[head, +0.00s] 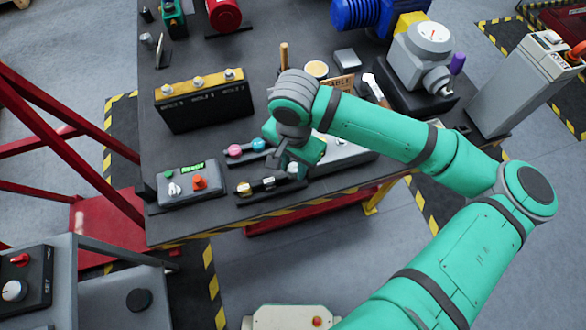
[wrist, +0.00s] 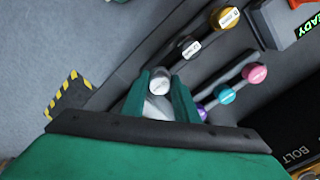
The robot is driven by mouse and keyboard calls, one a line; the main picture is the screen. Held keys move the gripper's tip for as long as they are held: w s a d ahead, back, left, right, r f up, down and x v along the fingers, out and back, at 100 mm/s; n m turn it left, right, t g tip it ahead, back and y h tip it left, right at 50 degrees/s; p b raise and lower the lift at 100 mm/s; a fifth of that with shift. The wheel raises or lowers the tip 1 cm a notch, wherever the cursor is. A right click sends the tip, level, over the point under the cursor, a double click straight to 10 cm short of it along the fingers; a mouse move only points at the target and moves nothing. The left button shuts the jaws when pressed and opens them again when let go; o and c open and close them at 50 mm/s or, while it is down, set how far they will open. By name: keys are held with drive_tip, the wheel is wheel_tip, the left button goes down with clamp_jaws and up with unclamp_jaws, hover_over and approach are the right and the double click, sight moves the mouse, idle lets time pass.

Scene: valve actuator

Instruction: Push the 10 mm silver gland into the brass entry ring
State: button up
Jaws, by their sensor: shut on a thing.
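My gripper (wrist: 164,88) is shut on a white-topped silver gland (wrist: 158,80) in the wrist view. This gland lines up with the end of the front black rack (head: 257,191); I cannot tell whether it is lifted. In the head view my gripper (head: 284,164) is over the right end of that rack. A second silver gland (wrist: 190,48) and a gold gland (wrist: 228,18) stand along the rack. Size marks are too small to read. Brass rings (head: 199,82) sit on top of a black box (head: 206,106) at the back left, away from my gripper.
A second rack holds pink (head: 234,151), teal (head: 258,144) and purple (wrist: 202,113) pieces close behind my gripper. A grey control box (head: 190,187) with an orange knob stands left. The table's striped front edge (head: 222,232) is near. A gauge unit (head: 420,52) stands at the right.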

drive_tip(key=s+d+r, duration=0.6)
drive_tip(key=d+r, duration=0.4)
drive_tip(key=d, duration=0.2)
drive_tip(key=shift+s, duration=0.4)
